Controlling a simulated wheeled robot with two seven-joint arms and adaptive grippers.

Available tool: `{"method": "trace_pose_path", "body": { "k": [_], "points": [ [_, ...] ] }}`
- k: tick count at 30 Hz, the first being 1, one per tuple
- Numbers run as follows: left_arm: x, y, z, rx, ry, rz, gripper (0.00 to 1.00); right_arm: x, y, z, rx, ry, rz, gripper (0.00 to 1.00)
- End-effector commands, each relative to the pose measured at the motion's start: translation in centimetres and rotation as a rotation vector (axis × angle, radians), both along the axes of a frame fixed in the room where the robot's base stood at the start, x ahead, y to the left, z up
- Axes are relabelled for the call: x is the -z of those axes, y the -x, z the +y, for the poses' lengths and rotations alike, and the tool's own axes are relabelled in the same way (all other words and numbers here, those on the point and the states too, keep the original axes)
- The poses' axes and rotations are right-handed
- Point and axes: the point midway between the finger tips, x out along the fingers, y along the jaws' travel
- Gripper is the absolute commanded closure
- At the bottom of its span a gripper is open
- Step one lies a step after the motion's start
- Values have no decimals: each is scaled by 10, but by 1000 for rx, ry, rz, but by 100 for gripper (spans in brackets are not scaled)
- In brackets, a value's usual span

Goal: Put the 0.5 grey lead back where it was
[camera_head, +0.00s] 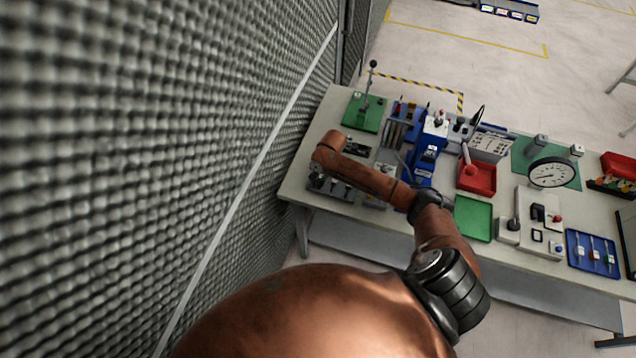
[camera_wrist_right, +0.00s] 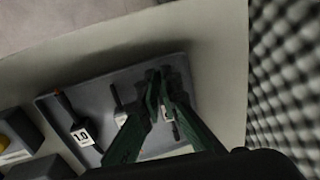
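My right gripper (camera_wrist_right: 165,78) reaches over a grey tray (camera_wrist_right: 50,103) in the right wrist view, its green fingers close together with a narrow dark gap. A small item with a pale and red label (camera_wrist_right: 168,113) shows between the fingers. I cannot tell whether it is gripped or lies in the tray, and its label is unreadable. A dark lead labelled 1.0 (camera_wrist_right: 80,134) lies at the tray's left, and another lead (camera_wrist_right: 119,102) lies just left of the fingers. No 0.5 marking is legible. In the head view, the right gripper is at the bench's left end, mostly hidden by my arm. My left gripper is out of view.
The bench (camera_head: 310,130) stands beside a grey foam wall (camera_head: 150,130), close to my arm. A green plate with a lever (camera_head: 363,113), a blue machine (camera_head: 427,150), a red tray (camera_head: 478,178) and a green tray (camera_head: 473,217) stand on it. A dark block (camera_wrist_right: 40,168) adjoins the grey tray.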

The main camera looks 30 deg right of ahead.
Motion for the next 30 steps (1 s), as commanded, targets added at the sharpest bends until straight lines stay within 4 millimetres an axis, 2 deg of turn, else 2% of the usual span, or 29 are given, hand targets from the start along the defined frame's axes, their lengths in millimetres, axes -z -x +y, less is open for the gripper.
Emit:
{"method": "trace_pose_path", "body": {
  "k": [5, 6, 13, 22, 26, 30],
  "points": [
    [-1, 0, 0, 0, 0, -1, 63, 2, 0, 0, 1, -1, 1, 100],
    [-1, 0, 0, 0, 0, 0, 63, 2, 0, 0, 1, 0, 0, 94],
    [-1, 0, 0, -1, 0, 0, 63, 2, 0, 0, 0, 0, 0, 78],
    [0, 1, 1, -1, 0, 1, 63, 0, 0, 0, 0, 1, -1, 78],
    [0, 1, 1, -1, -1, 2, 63, -12, 1, -2, 0, 0, -1, 78],
    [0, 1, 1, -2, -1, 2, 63, -38, 4, -5, -1, 0, -3, 78]
  ]
}}
